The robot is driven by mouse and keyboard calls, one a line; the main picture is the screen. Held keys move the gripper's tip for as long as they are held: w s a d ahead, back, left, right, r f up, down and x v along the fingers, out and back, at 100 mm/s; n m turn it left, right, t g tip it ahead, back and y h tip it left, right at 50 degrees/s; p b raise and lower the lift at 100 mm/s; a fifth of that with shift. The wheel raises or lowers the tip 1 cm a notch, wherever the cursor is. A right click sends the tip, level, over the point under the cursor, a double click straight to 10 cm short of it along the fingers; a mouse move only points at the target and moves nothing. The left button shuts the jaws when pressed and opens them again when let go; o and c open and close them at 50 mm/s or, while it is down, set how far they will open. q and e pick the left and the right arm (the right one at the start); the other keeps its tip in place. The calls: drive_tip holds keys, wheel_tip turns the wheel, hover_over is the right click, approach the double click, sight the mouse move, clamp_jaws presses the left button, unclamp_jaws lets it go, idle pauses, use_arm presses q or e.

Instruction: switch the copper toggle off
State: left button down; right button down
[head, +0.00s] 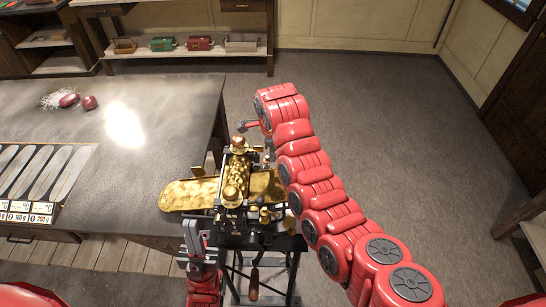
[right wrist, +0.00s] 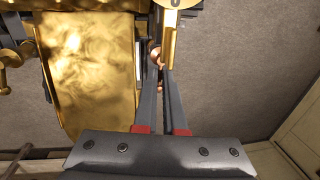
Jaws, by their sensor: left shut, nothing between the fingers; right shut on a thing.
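The copper toggle (right wrist: 155,52) shows as a small copper-coloured piece at the fingertips in the right wrist view. My right gripper (right wrist: 162,70) is shut on it, and the fingers hide much of it. Whether it is on or off cannot be told. In the head view my right arm covers this spot. The brass drop roller machine (head: 236,167) stands at the table's edge, with gold trays to its left and right. My left gripper (head: 190,226) is shut and empty, by the front left of the machine.
A gold plate (right wrist: 95,75) lies just left of my right fingers, and a brass bar (right wrist: 182,35) stands close on their right. The grey table (head: 150,150) holds red candies at its back left. Open floor lies to the right.

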drive_tip(key=n+b, duration=0.2)
drive_tip(key=b, duration=0.1)
drive_tip(key=shift+w+f+b, duration=0.25)
drive_tip(key=shift+f+b, duration=0.05)
drive_tip(key=n, duration=0.1)
drive_tip(key=n+b, duration=0.2)
drive_tip(key=shift+w+r+y, duration=0.25)
drive_tip(key=shift+y, duration=0.15)
drive_tip(key=shift+n, duration=0.3)
drive_tip(key=c, duration=1)
unclamp_jaws()
drive_tip(key=shift+r, duration=0.15)
